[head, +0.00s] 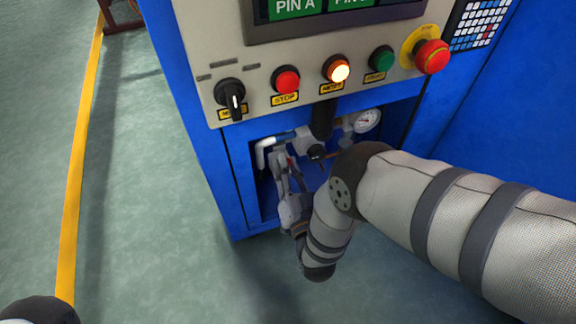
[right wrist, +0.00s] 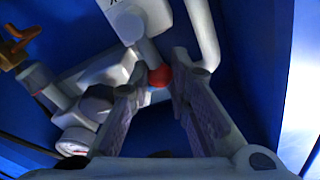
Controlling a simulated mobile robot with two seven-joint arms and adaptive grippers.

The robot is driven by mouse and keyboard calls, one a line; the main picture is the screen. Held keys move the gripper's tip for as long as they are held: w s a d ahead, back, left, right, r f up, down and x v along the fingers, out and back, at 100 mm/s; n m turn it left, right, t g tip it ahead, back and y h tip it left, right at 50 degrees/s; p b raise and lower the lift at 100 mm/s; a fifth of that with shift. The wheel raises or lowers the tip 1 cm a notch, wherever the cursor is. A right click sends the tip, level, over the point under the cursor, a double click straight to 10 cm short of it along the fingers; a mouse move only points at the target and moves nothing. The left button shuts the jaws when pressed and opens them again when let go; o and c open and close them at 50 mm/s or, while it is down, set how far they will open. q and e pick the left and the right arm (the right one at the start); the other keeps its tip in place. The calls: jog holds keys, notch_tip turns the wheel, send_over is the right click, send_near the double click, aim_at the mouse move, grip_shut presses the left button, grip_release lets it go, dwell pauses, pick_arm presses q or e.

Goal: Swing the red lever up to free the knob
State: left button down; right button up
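In the right wrist view a small rounded red part (right wrist: 159,76), which looks like the end of the red lever, shows just past my right fingertips, at the end of a grey pipe. My right gripper (right wrist: 152,84) is open, its fingers on either side of the red part; I cannot tell whether either one touches it. In the head view my right gripper (head: 281,162) reaches into the recess below the control panel, beside a white bent pipe (head: 264,152). The red part cannot be made out there. I cannot tell which part is the knob. My left gripper is out of view.
The blue cabinet (head: 238,180) walls enclose the recess closely. A gauge (head: 367,120) sits at its right, and an orange-brown handle (right wrist: 17,46) shows at the left in the right wrist view. A panel with buttons (head: 286,79) overhangs it. Floor at the left is clear.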

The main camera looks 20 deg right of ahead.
jog(key=o, duration=0.4)
jog(key=shift+s+f, duration=0.15)
jog(key=shift+f, duration=0.1)
jog(key=shift+o, duration=0.6)
jog(key=shift+r, duration=0.15)
jog(key=s, duration=0.7)
jog(key=shift+s+a+f, duration=0.2)
jog(key=shift+a+f, duration=0.05)
jog(key=shift+f, duration=0.05)
